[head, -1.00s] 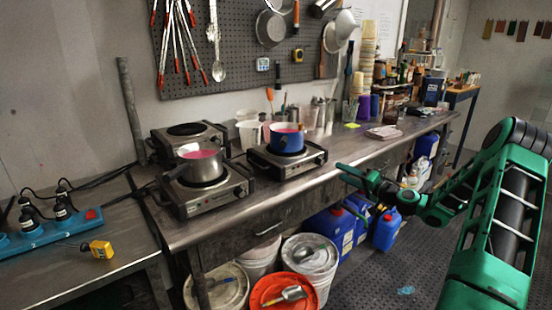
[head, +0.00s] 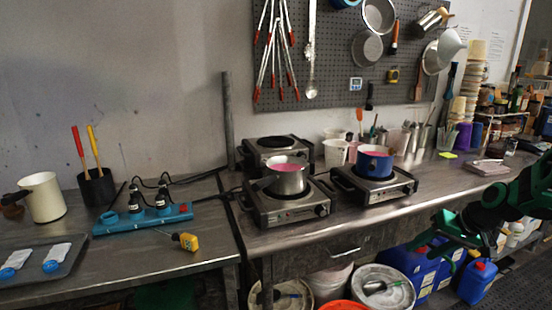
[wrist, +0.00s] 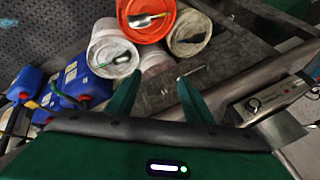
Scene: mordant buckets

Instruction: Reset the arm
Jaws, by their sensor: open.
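My green gripper (head: 428,250) is at the lower right of the head view, in front of the bench's front edge and near the blue jugs under it. In the wrist view, its two fingers (wrist: 158,95) are spread apart with nothing held between them. White buckets and an orange-lidded one lie below and beyond them. My forearm runs off the right edge of the head view.
A steel pot (head: 287,177) and a blue pot (head: 374,163), both with pink liquid, stand on hot plates. A blue power strip (head: 143,219) and a yellow device (head: 188,242) lie left. Blue jugs (head: 478,281) and a lidded white bucket (wrist: 113,57) are under the bench.

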